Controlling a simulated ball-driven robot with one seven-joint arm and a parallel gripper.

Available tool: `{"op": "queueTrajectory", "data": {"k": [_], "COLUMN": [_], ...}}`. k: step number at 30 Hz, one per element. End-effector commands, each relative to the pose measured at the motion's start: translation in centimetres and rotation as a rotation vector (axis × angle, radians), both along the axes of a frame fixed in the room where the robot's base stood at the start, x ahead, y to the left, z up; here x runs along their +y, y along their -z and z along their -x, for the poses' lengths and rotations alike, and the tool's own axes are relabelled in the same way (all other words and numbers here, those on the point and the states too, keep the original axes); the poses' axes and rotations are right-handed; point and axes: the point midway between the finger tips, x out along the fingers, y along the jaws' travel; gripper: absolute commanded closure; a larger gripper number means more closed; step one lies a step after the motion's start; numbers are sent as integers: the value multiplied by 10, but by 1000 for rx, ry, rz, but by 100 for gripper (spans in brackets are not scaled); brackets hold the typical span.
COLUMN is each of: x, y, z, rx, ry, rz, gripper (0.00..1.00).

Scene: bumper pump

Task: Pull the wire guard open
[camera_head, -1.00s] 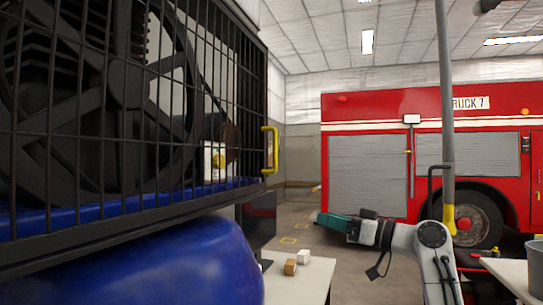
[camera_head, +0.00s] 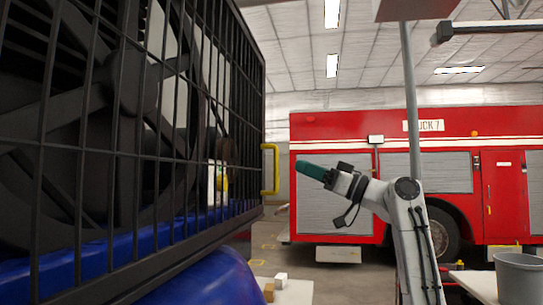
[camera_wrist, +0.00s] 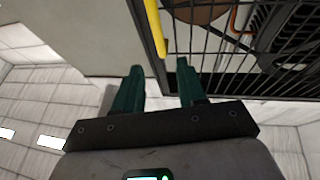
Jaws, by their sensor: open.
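The wire guard (camera_head: 128,150) is a black grid over a large dark fan at the left of the head view. It looks shut. Its yellow handle (camera_head: 276,169) stands upright at the guard's right edge. My gripper (camera_head: 300,166) is right of the handle, at about its height, with green fingers pointing left towards it. In the wrist view the fingers (camera_wrist: 160,80) are apart and empty. There the yellow handle (camera_wrist: 153,28) lies ahead, lined up with the gap, and the guard's grid (camera_wrist: 235,45) is at upper right. I cannot tell the exact distance between fingertips and handle.
A blue rounded body (camera_head: 205,282) sits below the guard. A low table (camera_head: 292,293) with small blocks is at the bottom middle. A grey bucket (camera_head: 520,276) stands at lower right. A red fire truck (camera_head: 390,130) fills the background, with open floor before it.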

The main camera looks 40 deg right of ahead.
Motion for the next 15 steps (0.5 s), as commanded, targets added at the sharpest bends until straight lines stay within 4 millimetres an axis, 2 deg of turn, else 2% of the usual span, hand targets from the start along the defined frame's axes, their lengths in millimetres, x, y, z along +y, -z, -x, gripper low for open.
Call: {"op": "queueTrajectory", "data": {"k": [9,15], "x": [26,35], "y": [-25,-33], "z": [-48,-69], "rx": [2,1], "ry": [-4,-2], "rz": [1,0], "gripper": [60,60]}}
